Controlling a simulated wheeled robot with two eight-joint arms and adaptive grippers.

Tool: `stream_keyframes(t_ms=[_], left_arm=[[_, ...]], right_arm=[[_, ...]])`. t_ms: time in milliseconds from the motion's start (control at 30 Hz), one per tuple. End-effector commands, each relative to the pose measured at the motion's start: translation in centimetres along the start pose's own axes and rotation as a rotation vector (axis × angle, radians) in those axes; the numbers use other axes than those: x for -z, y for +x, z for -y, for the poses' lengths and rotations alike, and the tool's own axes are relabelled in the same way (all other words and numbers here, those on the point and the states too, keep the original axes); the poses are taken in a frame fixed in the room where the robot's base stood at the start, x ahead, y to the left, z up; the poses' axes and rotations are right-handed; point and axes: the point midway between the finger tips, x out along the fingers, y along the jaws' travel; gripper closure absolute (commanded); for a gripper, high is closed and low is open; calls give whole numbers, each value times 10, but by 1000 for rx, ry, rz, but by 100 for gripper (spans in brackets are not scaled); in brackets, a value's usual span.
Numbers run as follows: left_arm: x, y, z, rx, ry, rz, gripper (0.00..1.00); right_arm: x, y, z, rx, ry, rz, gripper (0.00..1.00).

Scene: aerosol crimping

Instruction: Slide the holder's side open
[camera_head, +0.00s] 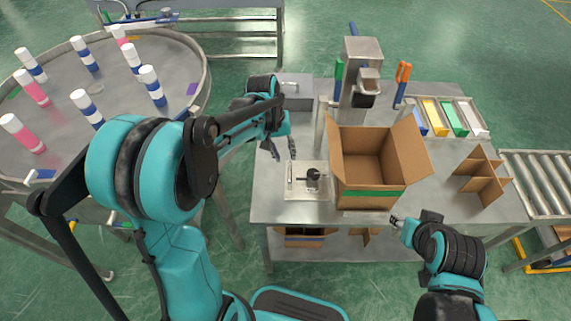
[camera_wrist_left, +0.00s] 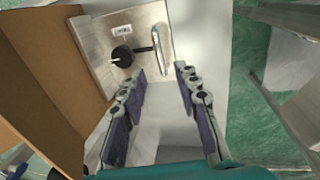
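The holder is a square metal plate (camera_head: 307,190) on the table's front left. It carries a black round part (camera_head: 313,175) with a thin arm and, at its left, an upright silver side piece (camera_head: 290,173). In the left wrist view the plate (camera_wrist_left: 92,45), black part (camera_wrist_left: 122,56) and rounded silver piece (camera_wrist_left: 161,48) show larger. My left gripper (camera_head: 285,152) is open and empty; its fingertips (camera_wrist_left: 161,74) are close to the silver piece, with no clear contact. My right gripper (camera_head: 396,220) is at the table's front edge; its fingers are too small to judge.
An open cardboard box (camera_head: 375,165) stands just right of the holder. Behind it is a metal machine (camera_head: 361,75). A cardboard divider (camera_head: 482,180) and colored bins (camera_head: 450,117) are at right. A round table (camera_head: 100,85) with several cans is at left.

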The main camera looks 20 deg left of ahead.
Motion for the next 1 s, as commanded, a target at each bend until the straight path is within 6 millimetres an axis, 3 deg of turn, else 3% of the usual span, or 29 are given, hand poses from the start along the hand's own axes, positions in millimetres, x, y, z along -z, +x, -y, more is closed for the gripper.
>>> stream_keyframes(t_ms=[400, 800, 900, 933, 1000], left_arm=[[0, 65, 0, 0, 2, -1, 68], [0, 72, 0, 0, 2, -1, 68], [0, 72, 0, 0, 2, -2, 95], [0, 72, 0, 0, 2, -2, 100], [0, 72, 0, 0, 2, -2, 100]], right_arm=[[-17, 23, 0, 0, 0, 0, 60], [-18, 24, 0, 0, 0, 0, 60], [-18, 24, 0, 0, 0, 0, 60], [-18, 24, 0, 0, 0, 0, 60], [-18, 24, 0, 0, 0, 0, 60]])
